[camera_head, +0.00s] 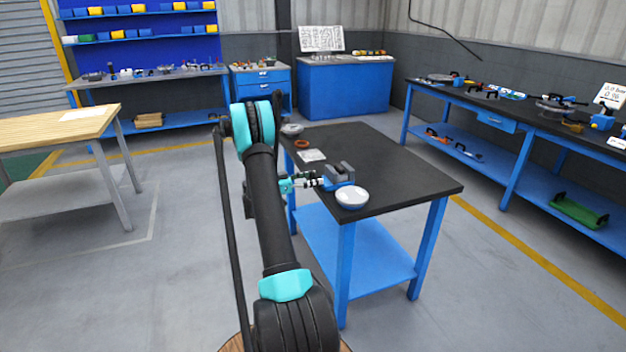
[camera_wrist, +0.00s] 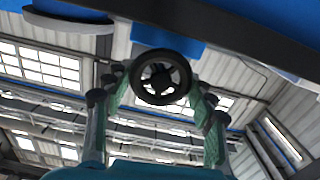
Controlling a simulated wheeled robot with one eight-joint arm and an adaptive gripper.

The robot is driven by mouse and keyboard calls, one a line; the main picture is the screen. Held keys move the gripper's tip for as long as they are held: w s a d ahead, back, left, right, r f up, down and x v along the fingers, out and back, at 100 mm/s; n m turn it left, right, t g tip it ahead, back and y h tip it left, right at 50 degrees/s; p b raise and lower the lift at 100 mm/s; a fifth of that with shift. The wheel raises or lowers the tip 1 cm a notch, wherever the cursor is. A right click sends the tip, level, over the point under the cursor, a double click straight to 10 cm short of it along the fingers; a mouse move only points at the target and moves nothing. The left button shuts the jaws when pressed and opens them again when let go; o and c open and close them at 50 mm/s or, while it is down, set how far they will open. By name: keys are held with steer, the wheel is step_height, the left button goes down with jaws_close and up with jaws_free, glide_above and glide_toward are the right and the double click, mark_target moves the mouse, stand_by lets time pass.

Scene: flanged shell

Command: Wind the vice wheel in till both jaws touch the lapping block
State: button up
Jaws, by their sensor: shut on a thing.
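The blue vice (camera_head: 341,182) with grey jaws is at the near left edge of the black-topped table. The black spoked vice wheel (camera_wrist: 161,77) faces the wrist camera, in front of the blue vice body (camera_wrist: 146,36). My gripper (camera_head: 312,181) reaches the wheel from the left. In the wrist view, my gripper (camera_wrist: 160,88) has its green-padded fingers on either side of the wheel, shut on it. In the head view the wheel is mostly hidden by the fingers. I cannot make out the lapping block or any gap at the jaws.
A pale round bowl-like shell (camera_head: 351,198) stands beside the vice on the table (camera_head: 400,183). A white sheet (camera_head: 311,155), a reddish ring (camera_head: 302,144) and a grey round part (camera_head: 292,129) lie farther back. The table's right half is clear.

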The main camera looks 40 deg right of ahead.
steer(key=shift+n, duration=0.8)
steer(key=shift+c, duration=0.3)
steer(key=o, duration=1.1)
steer(key=shift+o, duration=0.2)
steer(key=v, duration=1.2)
steer(key=shift+w, duration=0.1)
